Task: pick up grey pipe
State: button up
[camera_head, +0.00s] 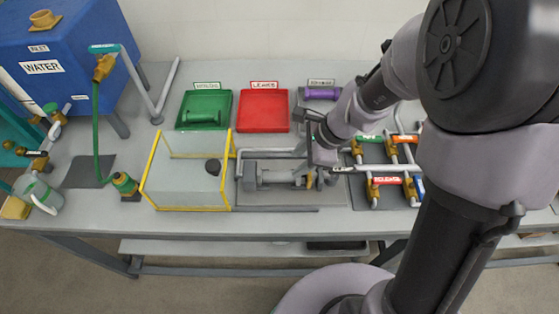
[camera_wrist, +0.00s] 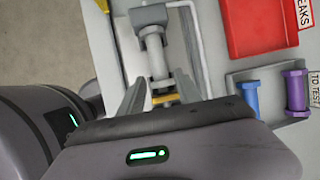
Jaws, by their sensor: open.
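The grey pipe (camera_wrist: 156,58) is a short flanged piece running from the grey pump body (camera_wrist: 150,16) toward a yellow-brass part (camera_wrist: 165,99) in the wrist view. In the head view the grey pipe (camera_head: 277,178) lies level on the skid, right of the pump body. My gripper (camera_wrist: 160,76) is open, with one finger on each side of the pipe's near end and the brass part. Gaps show beside the pipe. I cannot tell how far down the fingers reach. In the head view my gripper (camera_head: 318,172) partly hides that end.
A yellow-edged clear guard (camera_head: 185,182) stands left of the pump. Behind are a green tray (camera_head: 181,123) holding a green pipe, an empty red tray (camera_head: 263,112) and a purple pipe (camera_head: 321,93). Brass valves (camera_head: 376,190) crowd the right. A thin grey pipe loop (camera_wrist: 196,45) runs close by.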

aim_at(281, 174)
jog(key=b+x, duration=0.1)
jog(key=x, duration=0.3)
jog(key=b+x, duration=0.2)
jog(key=x, duration=0.1)
jog(key=a+b+x, duration=0.1)
jog(key=x, duration=0.2)
jog(key=shift+s+r+b, duration=0.2)
jog(key=shift+r+b, duration=0.05)
jog(key=shift+b, duration=0.1)
jog(key=shift+r, duration=0.15)
grip_shut()
